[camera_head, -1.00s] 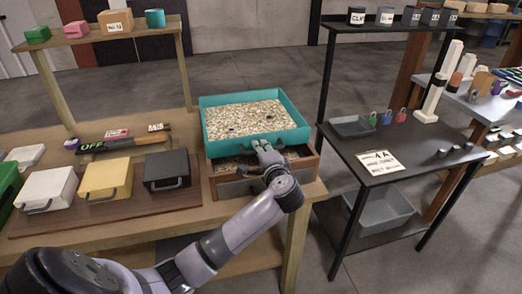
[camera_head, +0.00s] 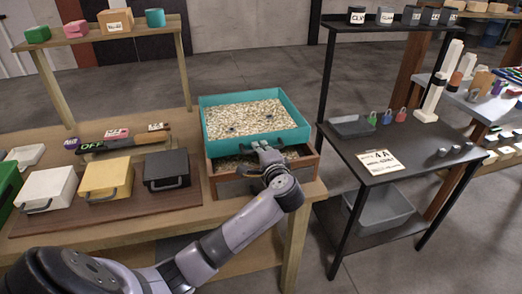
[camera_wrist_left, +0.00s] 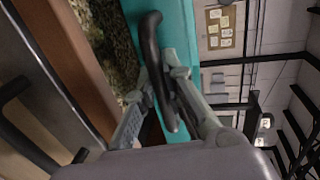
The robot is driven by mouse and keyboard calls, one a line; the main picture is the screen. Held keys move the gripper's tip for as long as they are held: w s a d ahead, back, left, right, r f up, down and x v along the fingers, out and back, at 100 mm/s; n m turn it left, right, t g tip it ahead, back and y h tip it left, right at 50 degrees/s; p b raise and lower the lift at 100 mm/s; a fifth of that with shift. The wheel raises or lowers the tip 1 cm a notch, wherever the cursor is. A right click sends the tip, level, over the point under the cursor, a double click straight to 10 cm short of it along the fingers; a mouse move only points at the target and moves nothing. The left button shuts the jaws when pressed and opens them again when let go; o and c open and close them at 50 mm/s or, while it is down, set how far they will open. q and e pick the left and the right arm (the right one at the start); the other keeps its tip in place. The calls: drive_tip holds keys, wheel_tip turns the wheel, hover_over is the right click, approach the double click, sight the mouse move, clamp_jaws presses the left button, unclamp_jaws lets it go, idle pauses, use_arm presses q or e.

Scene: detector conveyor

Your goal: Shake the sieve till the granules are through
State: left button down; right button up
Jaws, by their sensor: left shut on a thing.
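The teal sieve (camera_head: 228,149) is a rectangular tray holding a broad layer of pale granules (camera_head: 252,117), with a few dark lumps in it. It sits over an open wooden box (camera_head: 228,187), where more granules show below its front edge. My left gripper (camera_head: 265,150) is at the front of the sieve. In the left wrist view, its fingers (camera_wrist_left: 160,85) are shut around the black handle (camera_wrist_left: 150,45) on the teal wall (camera_wrist_left: 180,30). The sieve's underside is hidden. My right gripper is not in view.
Left of the box, white, yellow and black (camera_head: 172,170) handled cases stand on a brown board. To the right, across a gap, a dark table (camera_head: 420,165) holds a grey tray (camera_head: 352,126), small padlocks and a label card. A grey bin (camera_head: 380,210) is beneath it.

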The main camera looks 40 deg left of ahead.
use_arm(q)
drive_tip(key=p+v, duration=0.1)
drive_tip(key=v, duration=0.1)
drive_tip(key=f+p+v, duration=0.1)
drive_tip(key=v, duration=0.2)
drive_tip(key=shift+s+d, duration=0.25)
drive_tip(key=shift+d, duration=0.1)
drive_tip(key=c, duration=1.9)
unclamp_jaws()
drive_tip(key=v, duration=1.2)
